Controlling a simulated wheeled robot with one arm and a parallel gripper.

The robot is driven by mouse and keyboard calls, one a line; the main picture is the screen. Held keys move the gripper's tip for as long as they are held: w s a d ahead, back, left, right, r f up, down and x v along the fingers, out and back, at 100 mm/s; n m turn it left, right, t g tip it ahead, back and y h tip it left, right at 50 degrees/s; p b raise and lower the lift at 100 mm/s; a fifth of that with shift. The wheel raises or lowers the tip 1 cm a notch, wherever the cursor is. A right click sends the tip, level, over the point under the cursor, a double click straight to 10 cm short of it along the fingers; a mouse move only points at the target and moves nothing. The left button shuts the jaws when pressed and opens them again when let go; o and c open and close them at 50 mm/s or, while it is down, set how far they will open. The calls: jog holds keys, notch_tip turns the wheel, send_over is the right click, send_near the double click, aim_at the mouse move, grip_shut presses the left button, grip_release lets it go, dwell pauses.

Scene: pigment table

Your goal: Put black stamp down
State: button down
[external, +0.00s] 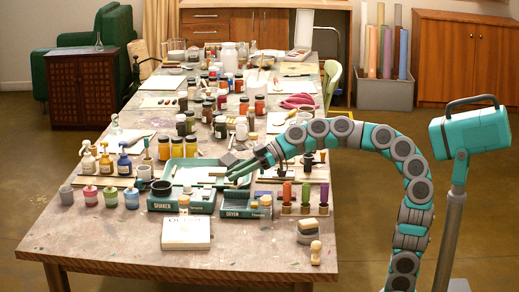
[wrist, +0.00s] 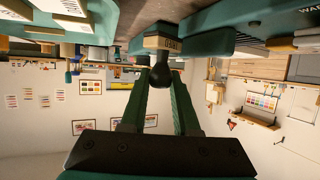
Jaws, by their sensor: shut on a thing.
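My gripper (wrist: 159,84) is shut on the black stamp (wrist: 159,74). In the wrist view its dark rounded part shows between the two green fingers. A pale wooden block with small lettering (wrist: 164,43) lines up just beyond it; I cannot tell whether it belongs to the stamp. In the external view my gripper (external: 232,176) is low over the teal tray (external: 199,164), behind the teal DRYER unit (external: 236,213). The held stamp is too small to make out there, and its contact with anything below is unclear.
The front left of the table is clear.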

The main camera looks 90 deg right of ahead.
aim_at(235, 183)
jog(key=shift+w+d, duration=0.1)
jog(key=shift+w, duration=0.4)
jog(key=shift+w+f, duration=0.15)
jog(key=shift+f, duration=1.6)
jog(key=shift+f, duration=0.1)
jog(key=shift+f, duration=0.15)
jog(key=c, duration=0.9)
grip_release()
